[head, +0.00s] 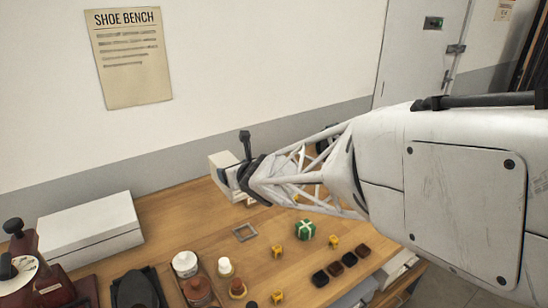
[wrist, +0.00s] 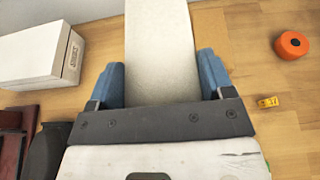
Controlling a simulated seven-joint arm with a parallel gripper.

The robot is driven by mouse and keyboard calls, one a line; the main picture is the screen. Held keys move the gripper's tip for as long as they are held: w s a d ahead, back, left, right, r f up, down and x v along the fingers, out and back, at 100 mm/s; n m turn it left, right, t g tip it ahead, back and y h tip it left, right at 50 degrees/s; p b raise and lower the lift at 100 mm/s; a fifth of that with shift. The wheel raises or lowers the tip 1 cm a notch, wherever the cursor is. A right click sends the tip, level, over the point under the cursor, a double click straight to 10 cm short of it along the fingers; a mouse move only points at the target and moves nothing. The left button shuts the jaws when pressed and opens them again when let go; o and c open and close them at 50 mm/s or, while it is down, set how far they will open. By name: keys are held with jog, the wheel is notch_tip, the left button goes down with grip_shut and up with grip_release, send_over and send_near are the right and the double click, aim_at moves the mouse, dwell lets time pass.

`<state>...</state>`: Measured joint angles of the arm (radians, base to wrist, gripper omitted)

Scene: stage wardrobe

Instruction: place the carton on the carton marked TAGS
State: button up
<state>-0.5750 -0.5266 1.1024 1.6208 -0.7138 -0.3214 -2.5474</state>
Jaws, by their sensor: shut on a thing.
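A pale, off-white carton (head: 222,161) is held in my gripper (head: 236,179), above the back of the wooden bench. In the wrist view the carton (wrist: 162,50) fills the gap between the two blue fingers (wrist: 163,78) and runs out of the top of the frame. A larger white carton (head: 90,236) lies on the bench at the left, apart from my gripper. It also shows at the upper left of the wrist view (wrist: 32,54). Its end carries a dark-lettered label that I cannot read for sure.
A small grey frame (head: 244,232), a green-and-white ball (head: 305,230), yellow cubes (head: 277,251) and dark blocks (head: 335,269) lie on the bench. An orange roll (wrist: 291,45) shows at right.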

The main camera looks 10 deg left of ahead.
jog(key=d, duration=0.8)
jog(key=shift+s+r, duration=0.25)
jog(key=shift+w, duration=0.1)
jog(key=w+a, duration=0.4)
jog(key=w, duration=0.3)
jog(key=w+a+f, duration=0.1)
jog(key=w+a, duration=0.3)
jog(key=w, duration=0.2)
jog(key=shift+w+f, duration=0.25)
jog(key=shift+w, duration=0.1)
jog(key=shift+f, duration=0.1)
jog(key=shift+f, duration=1.65)
jog(key=shift+f, duration=0.1)
jog(key=o, duration=1.1)
jog(key=shift+c, duration=0.2)
